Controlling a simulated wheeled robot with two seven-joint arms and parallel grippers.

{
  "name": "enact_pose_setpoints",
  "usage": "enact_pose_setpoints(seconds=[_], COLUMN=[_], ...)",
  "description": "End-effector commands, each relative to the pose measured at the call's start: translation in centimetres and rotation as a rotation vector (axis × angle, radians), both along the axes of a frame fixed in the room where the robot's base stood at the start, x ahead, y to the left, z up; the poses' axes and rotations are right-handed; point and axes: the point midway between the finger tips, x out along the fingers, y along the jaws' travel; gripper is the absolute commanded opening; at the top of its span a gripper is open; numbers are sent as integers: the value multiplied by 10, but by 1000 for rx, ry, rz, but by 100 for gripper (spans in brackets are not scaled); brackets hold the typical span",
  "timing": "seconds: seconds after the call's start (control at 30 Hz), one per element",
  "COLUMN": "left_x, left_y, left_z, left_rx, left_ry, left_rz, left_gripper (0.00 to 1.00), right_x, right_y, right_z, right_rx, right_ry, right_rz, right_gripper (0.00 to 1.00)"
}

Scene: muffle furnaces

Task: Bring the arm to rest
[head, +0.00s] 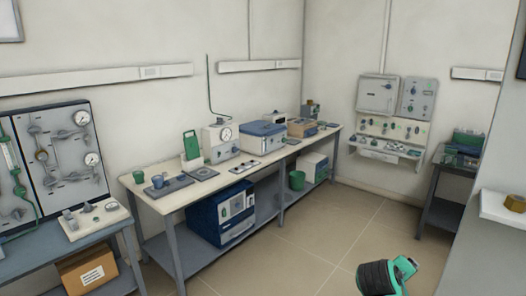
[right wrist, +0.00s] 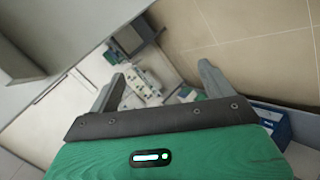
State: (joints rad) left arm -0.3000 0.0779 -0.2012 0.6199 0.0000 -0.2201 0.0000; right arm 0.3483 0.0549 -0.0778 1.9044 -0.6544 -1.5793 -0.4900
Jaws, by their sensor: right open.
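My right gripper (right wrist: 160,80) shows in the right wrist view with its two grey fingers spread apart. Nothing is held between them; the floor and distant equipment show through the gap. A green and black part of my own arm shows at the bottom right of the head view, over the floor and clear of the benches. My right fingers cannot be made out in the head view. My left gripper is in neither view.
A long bench (head: 152,200) carries instruments, with a blue furnace (head: 222,215) on its lower shelf. A blue-topped table (head: 60,243) stands at left, with a cardboard box (head: 87,272) below. A white ledge (head: 500,210) is at right. The tiled floor (head: 315,235) between is open.

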Motion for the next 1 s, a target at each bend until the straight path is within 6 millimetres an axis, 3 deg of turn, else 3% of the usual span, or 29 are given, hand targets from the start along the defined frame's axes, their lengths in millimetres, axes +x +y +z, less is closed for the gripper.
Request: enact_pose_setpoints(seconds=[0.03, 0.2, 0.5, 0.7, 1.0], left_x=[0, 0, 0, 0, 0], left_y=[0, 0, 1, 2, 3], left_z=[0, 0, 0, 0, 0], left_rx=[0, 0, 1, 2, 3], left_ry=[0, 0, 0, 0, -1], left_rz=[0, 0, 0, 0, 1], left_gripper=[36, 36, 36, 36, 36], right_x=[-18, -75, -193, -262, -327], right_y=[5, 27, 69, 95, 119], right_z=[-22, -79, -146, -163, -166], right_rx=[38, 183, 455, 612, 758], right_ry=[14, 44, 125, 182, 244], right_rz=[11, 36, 44, 27, -4], right_gripper=[84, 84, 84, 84, 84])
